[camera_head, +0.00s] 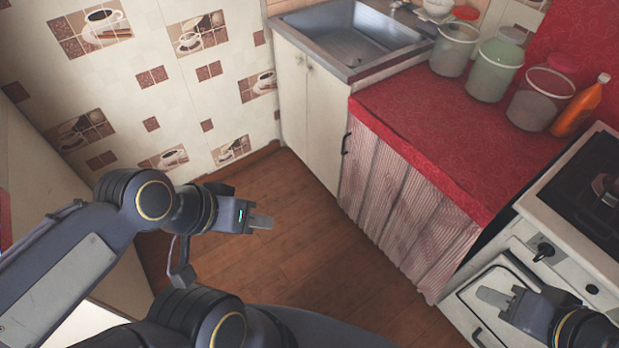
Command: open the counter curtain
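The counter curtain (403,214) is a pale pink-and-white striped cloth with vertical folds. It hangs below the red oilcloth counter (430,125) and covers the front from the white cabinet to the stove. My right gripper (490,297) is at the lower right, in front of the stove and right of the curtain's lower end. Finger gaps are not clear on either gripper. I see nothing held.
A sink (350,35) in a white cabinet (311,105) stands at the back. Several tubs, including a green one (494,70), and an orange bottle (580,105) stand on the counter. A white stove (545,235) is at right. The wooden floor (300,265) before the curtain is clear.

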